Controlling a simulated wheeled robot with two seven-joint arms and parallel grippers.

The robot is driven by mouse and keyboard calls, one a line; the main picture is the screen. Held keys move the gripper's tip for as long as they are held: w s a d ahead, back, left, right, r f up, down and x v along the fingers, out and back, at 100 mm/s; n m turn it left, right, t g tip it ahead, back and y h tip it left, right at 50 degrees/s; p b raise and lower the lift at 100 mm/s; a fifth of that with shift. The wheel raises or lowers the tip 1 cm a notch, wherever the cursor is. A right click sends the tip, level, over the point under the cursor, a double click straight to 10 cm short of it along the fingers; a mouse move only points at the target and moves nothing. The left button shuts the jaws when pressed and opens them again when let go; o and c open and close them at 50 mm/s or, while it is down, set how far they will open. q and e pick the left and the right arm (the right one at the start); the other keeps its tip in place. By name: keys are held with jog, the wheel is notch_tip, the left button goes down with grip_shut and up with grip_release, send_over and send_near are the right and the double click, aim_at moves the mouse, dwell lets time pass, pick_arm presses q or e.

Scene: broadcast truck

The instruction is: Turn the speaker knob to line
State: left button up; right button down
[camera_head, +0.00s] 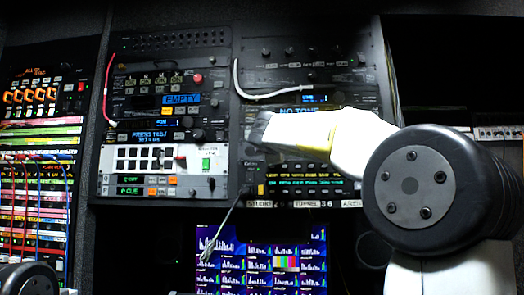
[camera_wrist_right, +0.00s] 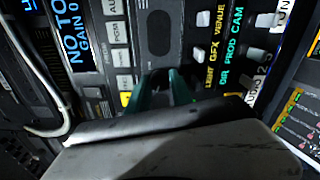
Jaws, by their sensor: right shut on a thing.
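My right gripper (camera_head: 258,132) reaches in from the right in the head view and meets the front of the right-hand rack, just below and left of the blue NO TONE display (camera_head: 300,112). In the right wrist view its greenish fingers (camera_wrist_right: 163,88) are closed at the panel, next to a dark oval part (camera_wrist_right: 159,33). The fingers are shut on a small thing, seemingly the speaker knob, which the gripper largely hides. The knob's pointer and its line marking cannot be made out. My left gripper is not in view.
A white cable (camera_head: 270,95) loops across the right rack; it also shows in the right wrist view (camera_wrist_right: 52,131). Rows of labelled buttons (camera_wrist_right: 118,55) and switches (camera_wrist_right: 200,52) sit close to the fingers. A monitor (camera_head: 262,258) stands below, with a patch panel (camera_head: 40,185) at left.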

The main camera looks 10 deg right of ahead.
jog(key=m, duration=2.2)
jog(key=shift+a+f+m+h, duration=0.1)
jog(key=shift+m+h, duration=0.2)
jog(key=shift+h, duration=0.1)
jog(key=c, duration=1.1)
grip_release()
jog(key=shift+w, duration=0.1)
jog(key=shift+c, duration=0.2)
